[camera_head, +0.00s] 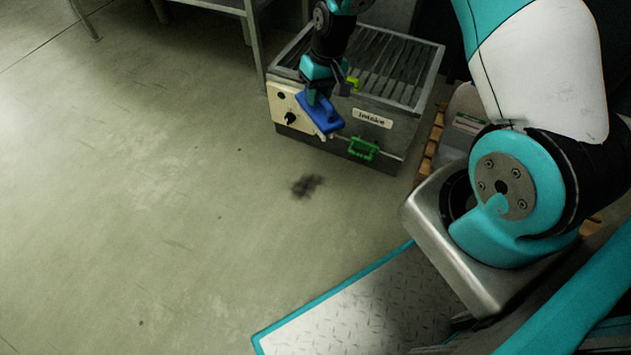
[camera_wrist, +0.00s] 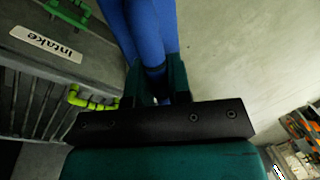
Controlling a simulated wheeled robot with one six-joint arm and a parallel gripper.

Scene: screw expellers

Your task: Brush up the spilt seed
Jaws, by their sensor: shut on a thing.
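The spilt seed (camera_head: 306,186) is a small dark patch on the bare floor, in front of the metal intake box. My gripper (camera_head: 314,92) is shut on a blue brush (camera_head: 323,115), held beside the front of the box, up and to the right of the seed in the head view. Pale bristles show at the brush's lower end. In the wrist view my gripper (camera_wrist: 154,88) has its fingers around the blue handle (camera_wrist: 145,35). The brush's far end and the seed are not visible there.
The intake box (camera_head: 395,133) has a slatted top, a black knob (camera_head: 290,118) and a green handle (camera_head: 363,149). A metal table (camera_head: 252,35) stands behind. Crates with orange parts (camera_wrist: 302,140) lie right of the box. Floor to the left is open.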

